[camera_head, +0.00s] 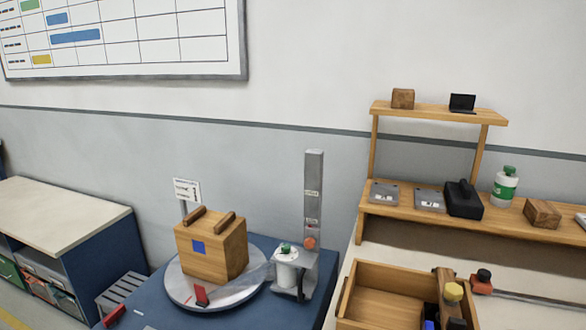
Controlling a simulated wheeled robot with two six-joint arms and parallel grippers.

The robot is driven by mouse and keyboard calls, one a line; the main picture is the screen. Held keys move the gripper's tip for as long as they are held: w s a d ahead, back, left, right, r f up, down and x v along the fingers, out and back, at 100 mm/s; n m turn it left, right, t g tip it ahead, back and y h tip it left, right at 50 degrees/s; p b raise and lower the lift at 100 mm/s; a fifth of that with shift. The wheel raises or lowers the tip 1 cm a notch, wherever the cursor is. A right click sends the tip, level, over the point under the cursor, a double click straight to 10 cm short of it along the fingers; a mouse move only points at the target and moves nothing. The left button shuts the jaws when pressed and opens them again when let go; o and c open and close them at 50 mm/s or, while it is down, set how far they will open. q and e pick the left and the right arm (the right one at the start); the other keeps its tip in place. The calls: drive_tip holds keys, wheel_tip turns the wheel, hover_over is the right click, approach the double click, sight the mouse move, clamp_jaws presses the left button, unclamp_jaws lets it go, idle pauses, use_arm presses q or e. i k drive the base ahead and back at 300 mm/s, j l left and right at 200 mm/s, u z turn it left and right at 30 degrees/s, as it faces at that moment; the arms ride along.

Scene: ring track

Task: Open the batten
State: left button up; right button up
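An open-topped wooden box (385,292) stands at the lower right, and its floor shows bare. A short wooden bar (447,312), which may be the batten, lies along the box's right side. The near end of the bar and box is cut off by the frame. Neither of my grippers is in view.
A wooden block (213,252) with two bars on top rests on a round grey plate (180,289) on a blue table. A tall grey post (313,190) and a white canister (287,270) stand beside it. A red-black knobbed rod (482,280) lies right of the box, below a loaded shelf (400,212).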

sight(451, 302)
drive_tip(key=l+z, duration=0.2)
drive_tip(key=z, duration=0.2)
drive_tip(key=l+z, duration=0.2)
drive_tip(key=z, duration=0.15)
drive_tip(key=l+z, duration=0.2)
drive_tip(key=z, duration=0.2)
drive_tip(key=i, duration=0.05)
